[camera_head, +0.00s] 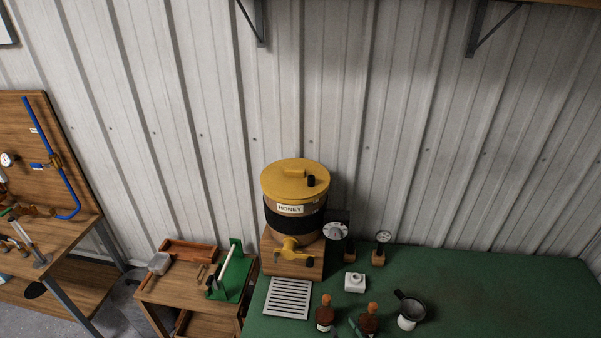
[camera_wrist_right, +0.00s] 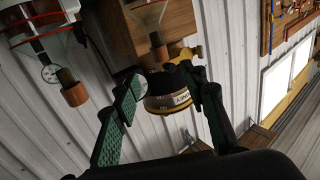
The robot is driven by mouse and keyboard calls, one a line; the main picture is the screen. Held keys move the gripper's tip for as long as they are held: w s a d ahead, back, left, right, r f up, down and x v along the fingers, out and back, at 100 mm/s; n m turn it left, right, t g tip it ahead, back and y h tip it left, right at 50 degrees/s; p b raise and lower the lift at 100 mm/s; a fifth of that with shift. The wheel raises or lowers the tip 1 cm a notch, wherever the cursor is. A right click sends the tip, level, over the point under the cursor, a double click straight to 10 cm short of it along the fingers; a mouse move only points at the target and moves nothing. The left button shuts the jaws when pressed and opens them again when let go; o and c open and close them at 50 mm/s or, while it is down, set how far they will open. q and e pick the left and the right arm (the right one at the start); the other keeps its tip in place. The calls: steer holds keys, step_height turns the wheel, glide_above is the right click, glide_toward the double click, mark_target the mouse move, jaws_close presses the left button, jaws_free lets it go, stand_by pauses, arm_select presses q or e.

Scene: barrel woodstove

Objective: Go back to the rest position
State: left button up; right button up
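My right gripper (camera_wrist_right: 163,88) shows in the right wrist view with its two green-padded fingers spread apart. Nothing is held between them; the honey tank (camera_wrist_right: 168,102) shows behind the gap. In the head view only what looks like a dark green fingertip shows at the bottom edge, beside the brown bottles. My left gripper is not in view.
The honey tank (camera_head: 297,186) stands on a wooden block on the green table (camera_head: 490,295). Brown bottles (camera_head: 325,315) (camera_head: 368,320), a mug (camera_head: 409,312), a white block (camera_head: 355,282), gauges and a slatted tray (camera_head: 288,298) sit nearby. The table's right side is clear.

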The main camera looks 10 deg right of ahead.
steer(key=s+d+f+m+g+h, duration=0.1)
steer(key=s+d+f+g+h, duration=0.15)
steer(key=d+f+g, duration=0.2)
steer(key=s+d+f+m+g+h, duration=0.1)
steer(key=s+d+f+g, duration=0.15)
steer(key=s, duration=0.45)
steer(key=s+d+f+g+h, duration=0.1)
steer(key=s+d+g, duration=0.3)
steer(key=s, duration=0.3)
steer(key=s+d+f+m+g+h, duration=0.1)
steer(key=s+d+f+g+h, duration=0.1)
steer(key=s+d+g, duration=0.3)
steer(key=s+a+f+t+b, duration=0.1)
steer(key=s+f, duration=0.1)
steer(key=f, duration=1.5)
steer(key=s+a+f, duration=0.2)
steer(key=f, duration=1.4)
steer(key=s+f+n+g+y+b, duration=0.1)
steer(key=s+f, duration=1.6)
steer(key=s, duration=0.1)
steer(key=shift+s+d+f, duration=0.15)
steer(key=shift+d+f, duration=0.05)
steer(key=shift+d, duration=0.05)
